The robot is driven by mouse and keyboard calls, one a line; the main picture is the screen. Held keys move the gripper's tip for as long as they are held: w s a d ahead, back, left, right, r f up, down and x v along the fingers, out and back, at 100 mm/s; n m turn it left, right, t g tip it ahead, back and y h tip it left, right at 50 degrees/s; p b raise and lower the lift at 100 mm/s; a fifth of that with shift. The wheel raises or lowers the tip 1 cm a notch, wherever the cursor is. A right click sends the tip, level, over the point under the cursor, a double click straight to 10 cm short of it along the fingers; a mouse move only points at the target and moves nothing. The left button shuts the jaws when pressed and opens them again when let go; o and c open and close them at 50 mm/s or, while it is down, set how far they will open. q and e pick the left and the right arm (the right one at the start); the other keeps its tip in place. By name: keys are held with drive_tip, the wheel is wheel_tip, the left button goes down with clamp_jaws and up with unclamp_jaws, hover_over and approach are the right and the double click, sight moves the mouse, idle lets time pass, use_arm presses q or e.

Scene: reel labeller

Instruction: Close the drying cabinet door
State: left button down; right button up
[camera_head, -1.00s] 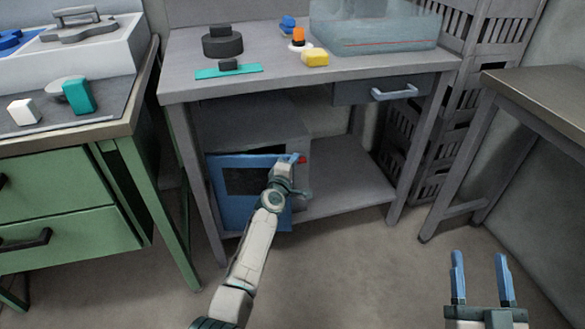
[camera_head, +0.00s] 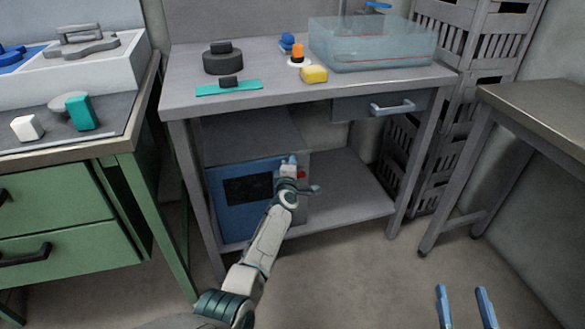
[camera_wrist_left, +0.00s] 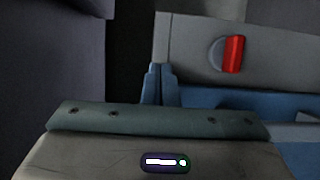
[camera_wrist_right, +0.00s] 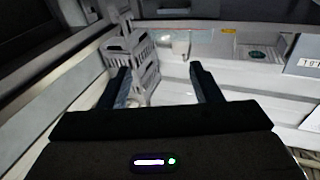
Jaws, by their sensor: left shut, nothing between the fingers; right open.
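The drying cabinet (camera_head: 250,135) is a grey box on the lower shelf of the grey bench. Its blue door (camera_head: 232,213) with a dark window (camera_head: 247,189) lies across the cabinet front and looks shut or nearly so; I cannot tell if it is latched. A red knob (camera_head: 301,175) sits on the grey panel right of the door, and it also shows in the left wrist view (camera_wrist_left: 234,54). My left gripper (camera_head: 290,160) is shut and empty at the door's right edge; contact is unclear. My right gripper (camera_head: 464,292) is open and empty, low at the right.
The bench top (camera_head: 185,90) holds a dark round weight (camera_head: 222,63), a yellow block (camera_head: 314,74) and a clear bin (camera_head: 372,48). A drawer with a handle (camera_head: 392,108) hangs at upper right. A bench leg (camera_head: 408,180) stands right of the shelf. The floor in front is open.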

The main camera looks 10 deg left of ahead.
drive_tip(key=shift+r+t, duration=0.6)
drive_tip(key=shift+r, duration=0.25)
